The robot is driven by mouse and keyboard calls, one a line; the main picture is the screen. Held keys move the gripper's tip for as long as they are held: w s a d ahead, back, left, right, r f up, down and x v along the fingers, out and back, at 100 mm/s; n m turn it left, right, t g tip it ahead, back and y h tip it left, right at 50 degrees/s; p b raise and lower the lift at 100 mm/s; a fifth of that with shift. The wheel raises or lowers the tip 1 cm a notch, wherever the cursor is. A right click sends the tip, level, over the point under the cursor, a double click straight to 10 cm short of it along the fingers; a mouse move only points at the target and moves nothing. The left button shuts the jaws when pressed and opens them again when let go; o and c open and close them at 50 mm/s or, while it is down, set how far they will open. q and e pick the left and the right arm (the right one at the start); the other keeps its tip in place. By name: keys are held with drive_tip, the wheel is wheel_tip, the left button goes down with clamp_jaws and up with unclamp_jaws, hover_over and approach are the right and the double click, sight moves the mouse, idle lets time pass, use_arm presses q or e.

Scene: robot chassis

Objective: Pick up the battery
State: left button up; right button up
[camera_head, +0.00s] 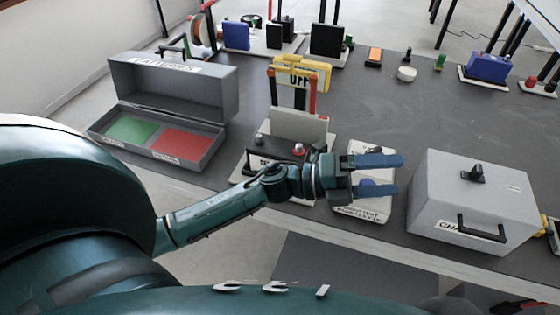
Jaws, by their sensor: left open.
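My left gripper (395,175) is open, with its two blue fingers pointing right. It hangs over a white box (362,211) with a printed label at the table's near edge; I cannot tell the height gap. A small round blue part (368,184) shows between the fingers; I cannot tell whether it is a battery. A grey case (185,85) with a label that seems to read "batteries" stands open at left, with a green pad (130,128) and a red pad (182,140) inside. No battery is clearly identifiable. My right gripper is not in view.
A dark unit with a yellow "OFF" sign (302,72) stands behind my left wrist. A closed grey box (470,192) with black handles is at right. Blue and black blocks stand along the back. The grey tabletop (400,110) is clear in the middle.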

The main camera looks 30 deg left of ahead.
use_arm(q)
drive_tip(key=m+g+y, duration=0.1)
drive_tip(key=m+g, duration=0.5)
drive_tip(key=m, duration=0.2)
drive_tip(key=m+g+y+b, duration=0.25)
drive_tip(key=m+y, duration=0.75)
drive_tip(key=y, duration=0.7)
approach(279, 146)
drive_tip(key=f, duration=0.6)
drive_tip(key=shift+d+f, duration=0.1)
drive_tip(key=shift+d, duration=0.15)
drive_tip(key=shift+d+f+p, duration=0.15)
drive_tip(key=shift+f, duration=1.4)
drive_tip(key=shift+d+f+p, duration=0.15)
drive_tip(key=shift+f, duration=1.4)
